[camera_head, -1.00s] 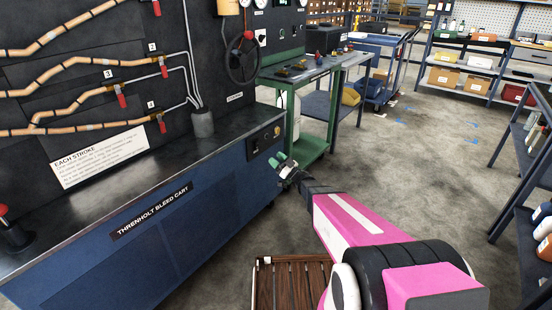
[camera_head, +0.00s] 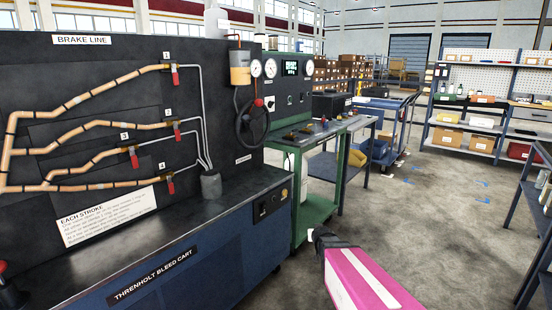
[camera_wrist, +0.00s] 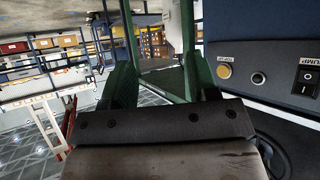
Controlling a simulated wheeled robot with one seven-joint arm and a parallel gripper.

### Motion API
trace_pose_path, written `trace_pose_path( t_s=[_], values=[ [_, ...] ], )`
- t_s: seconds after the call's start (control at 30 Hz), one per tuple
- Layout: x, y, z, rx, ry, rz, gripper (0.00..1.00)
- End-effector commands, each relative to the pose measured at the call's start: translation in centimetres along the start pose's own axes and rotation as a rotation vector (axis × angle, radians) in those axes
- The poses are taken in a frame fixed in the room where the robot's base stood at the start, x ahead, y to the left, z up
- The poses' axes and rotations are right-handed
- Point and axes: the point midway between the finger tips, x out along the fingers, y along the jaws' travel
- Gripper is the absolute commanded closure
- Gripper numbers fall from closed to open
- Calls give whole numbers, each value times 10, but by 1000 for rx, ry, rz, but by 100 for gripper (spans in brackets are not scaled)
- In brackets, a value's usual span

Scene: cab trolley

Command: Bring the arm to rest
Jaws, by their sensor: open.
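My pink arm reaches up from the bottom right of the head view, its dark wrist end in front of the green cart. In the wrist view my gripper (camera_wrist: 158,70) shows as two green fingers spread apart, with a gap between them and nothing held. In the head view the fingers are mostly hidden behind the wrist. The blue bleed cart (camera_head: 200,262) stands to the left. Its small switch panel (camera_head: 270,202) is near the wrist end and shows large at the right of the wrist view, beside the fingers, with no visible contact.
A green bench (camera_head: 314,205) with small parts on top stands beyond the bleed cart. A blue trolley (camera_head: 383,122) stands behind it. A dark shelf rack (camera_head: 530,205) is at the right edge.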

Motion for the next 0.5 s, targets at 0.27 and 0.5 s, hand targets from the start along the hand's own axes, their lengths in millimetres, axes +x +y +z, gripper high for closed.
trace_pose_path(
  t_s=[0.27,0.5],
  values=[
    [-80,19,63,7,-468,64,46],
    [-158,15,105,2,-835,5,46]
  ],
)
